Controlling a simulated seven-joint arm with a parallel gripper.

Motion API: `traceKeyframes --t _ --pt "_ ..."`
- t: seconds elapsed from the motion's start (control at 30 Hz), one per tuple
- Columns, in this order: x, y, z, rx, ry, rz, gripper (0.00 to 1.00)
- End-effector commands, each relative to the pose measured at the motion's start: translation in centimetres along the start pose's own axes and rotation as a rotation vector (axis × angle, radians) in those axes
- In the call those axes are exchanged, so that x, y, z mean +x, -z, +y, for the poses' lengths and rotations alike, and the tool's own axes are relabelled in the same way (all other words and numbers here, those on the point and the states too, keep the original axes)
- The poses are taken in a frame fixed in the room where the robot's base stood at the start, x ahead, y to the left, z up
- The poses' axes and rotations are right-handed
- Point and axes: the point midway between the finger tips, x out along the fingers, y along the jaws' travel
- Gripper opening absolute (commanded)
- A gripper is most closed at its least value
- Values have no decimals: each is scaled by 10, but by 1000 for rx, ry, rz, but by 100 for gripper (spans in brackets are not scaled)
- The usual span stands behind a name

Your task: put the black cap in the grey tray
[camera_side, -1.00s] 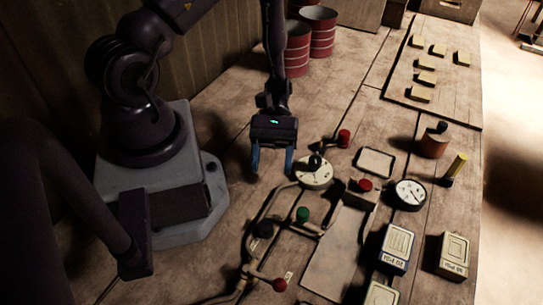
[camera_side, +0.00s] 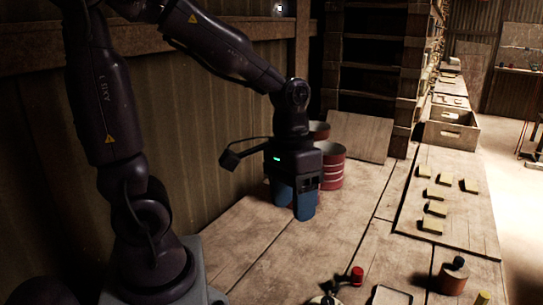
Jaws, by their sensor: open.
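My gripper (camera_side: 293,208) has blue fingers that point down. It is open and empty, above the bench in front of the red drums. A small black cap (camera_side: 459,262) sits on top of a copper-brown cylinder (camera_side: 453,279) at the lower right, well to the right of my gripper. A small shallow tray with a dark rim (camera_side: 376,293) is partly in view at the bottom edge, left of the cylinder. Its inside looks pale and its lower part is cut off.
A red knob (camera_side: 357,274) stands left of the tray. Several yellowish blocks lie on a board (camera_side: 459,215) at the right. Red drums (camera_side: 332,168) stand behind my gripper. The bench between gripper and board is clear.

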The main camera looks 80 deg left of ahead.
Motion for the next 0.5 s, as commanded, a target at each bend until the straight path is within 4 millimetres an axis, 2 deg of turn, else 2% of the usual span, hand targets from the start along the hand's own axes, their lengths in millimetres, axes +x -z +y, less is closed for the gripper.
traceKeyframes --t 0.03,0.2,0.33,0.5 --pt "-17 -6 3 61 16 89 57" --pt "-56 -24 7 216 62 322 57" --pt "-74 -34 7 289 79 444 57" --pt "-83 -40 6 327 88 509 60"
